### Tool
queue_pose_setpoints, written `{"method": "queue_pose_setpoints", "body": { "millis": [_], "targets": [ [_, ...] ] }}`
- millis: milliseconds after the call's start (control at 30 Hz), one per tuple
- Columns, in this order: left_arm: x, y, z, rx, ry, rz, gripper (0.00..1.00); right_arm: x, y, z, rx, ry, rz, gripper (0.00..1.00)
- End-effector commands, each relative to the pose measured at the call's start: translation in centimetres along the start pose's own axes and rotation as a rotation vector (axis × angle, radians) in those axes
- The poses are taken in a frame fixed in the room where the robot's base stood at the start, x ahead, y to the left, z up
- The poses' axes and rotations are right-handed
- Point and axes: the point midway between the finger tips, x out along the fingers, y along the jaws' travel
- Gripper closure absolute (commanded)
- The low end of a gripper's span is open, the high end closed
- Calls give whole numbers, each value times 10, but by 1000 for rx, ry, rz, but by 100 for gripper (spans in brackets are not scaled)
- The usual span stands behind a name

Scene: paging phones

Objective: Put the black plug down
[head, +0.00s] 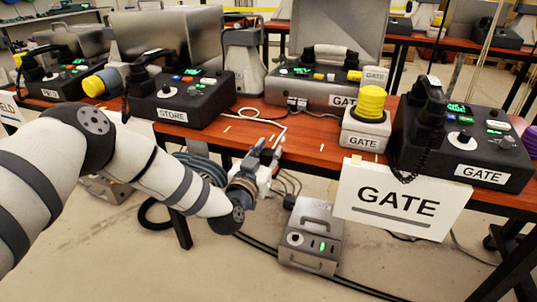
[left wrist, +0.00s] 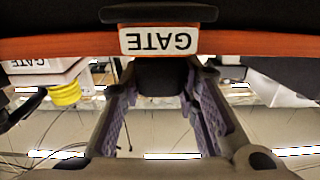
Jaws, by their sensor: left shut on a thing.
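My left gripper (head: 266,155) is just in front of the long table's front edge, left of the GATE sign. In the left wrist view, which is upside down, its fingers (left wrist: 163,100) are closed on the black plug (left wrist: 162,76), a dark block between them. A white label (left wrist: 158,40) reading GATE shows right by the plug; I cannot tell whether it is fixed to it. My right gripper is not in view.
The wooden table (head: 310,146) has a bare strip near the gripper. A yellow beacon (head: 371,102) and a black GATE phone console (head: 462,140) stand right; a STORE console (head: 180,98) stands left. A GATE sign (head: 399,198) hangs in front. A grey box (head: 311,238) and cables are below.

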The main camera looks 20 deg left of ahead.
Motion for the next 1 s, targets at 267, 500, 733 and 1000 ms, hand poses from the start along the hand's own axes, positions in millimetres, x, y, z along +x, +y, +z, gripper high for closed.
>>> {"method": "queue_pose_setpoints", "body": {
  "millis": [267, 500, 733, 1000],
  "targets": [
    [1, 0, 0, 0, 4, 0, 100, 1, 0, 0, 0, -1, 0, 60],
    [0, 0, 2, 0, 4, 0, 51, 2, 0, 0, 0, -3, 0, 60],
    [0, 0, 2, -1, 4, 0, 51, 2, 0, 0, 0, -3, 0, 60],
    [-29, 0, -5, -2, 1, 2, 51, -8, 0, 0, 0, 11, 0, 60]
  ]
}}
